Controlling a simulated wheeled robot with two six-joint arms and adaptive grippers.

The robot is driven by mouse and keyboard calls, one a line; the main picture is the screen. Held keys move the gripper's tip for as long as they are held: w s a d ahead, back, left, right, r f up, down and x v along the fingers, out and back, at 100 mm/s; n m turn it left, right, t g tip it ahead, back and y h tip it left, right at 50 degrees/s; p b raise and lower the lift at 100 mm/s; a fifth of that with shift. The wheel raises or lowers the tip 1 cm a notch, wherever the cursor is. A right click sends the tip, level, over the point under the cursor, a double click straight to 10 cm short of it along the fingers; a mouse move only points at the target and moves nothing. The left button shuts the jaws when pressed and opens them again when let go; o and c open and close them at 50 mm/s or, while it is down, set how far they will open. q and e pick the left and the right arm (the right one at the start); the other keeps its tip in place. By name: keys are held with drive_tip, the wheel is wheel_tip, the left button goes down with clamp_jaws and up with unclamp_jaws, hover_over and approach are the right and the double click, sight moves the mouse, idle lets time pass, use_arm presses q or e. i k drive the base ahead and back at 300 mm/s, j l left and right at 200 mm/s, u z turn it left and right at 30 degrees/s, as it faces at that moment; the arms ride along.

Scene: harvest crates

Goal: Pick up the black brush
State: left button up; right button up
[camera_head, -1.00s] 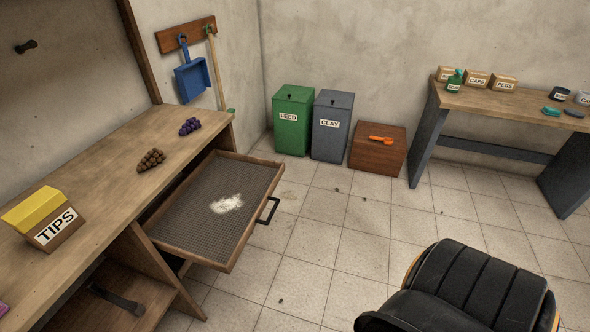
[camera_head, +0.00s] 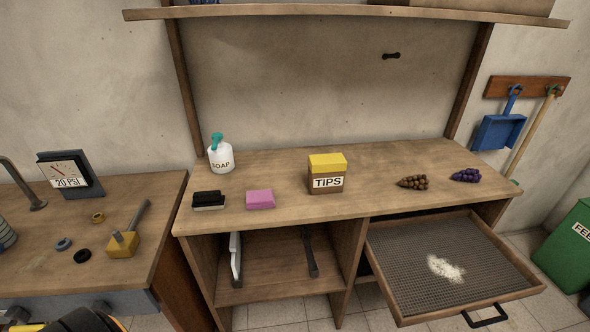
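The black brush (camera_head: 207,198) lies on the wooden workbench (camera_head: 280,215), near its left front corner. It has a black top and a pale lower edge. A pink block (camera_head: 260,199) lies just right of it, with a gap between them. Nothing covers the brush. A black part of my own body shows at the lower left edge of the view, far from the brush. Neither gripper's fingers can be seen.
A soap bottle (camera_head: 220,154) stands behind the brush. A yellow-topped TIPS box (camera_head: 327,174) stands mid-bench. An open drawer (camera_head: 392,290) with white powder juts out at right. A lower bench (camera_head: 45,250) with a gauge (camera_head: 68,174) stands left. A shelf (camera_head: 350,13) hangs above.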

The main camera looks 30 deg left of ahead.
sight(208, 200)
drive_tip(key=u, duration=1.6)
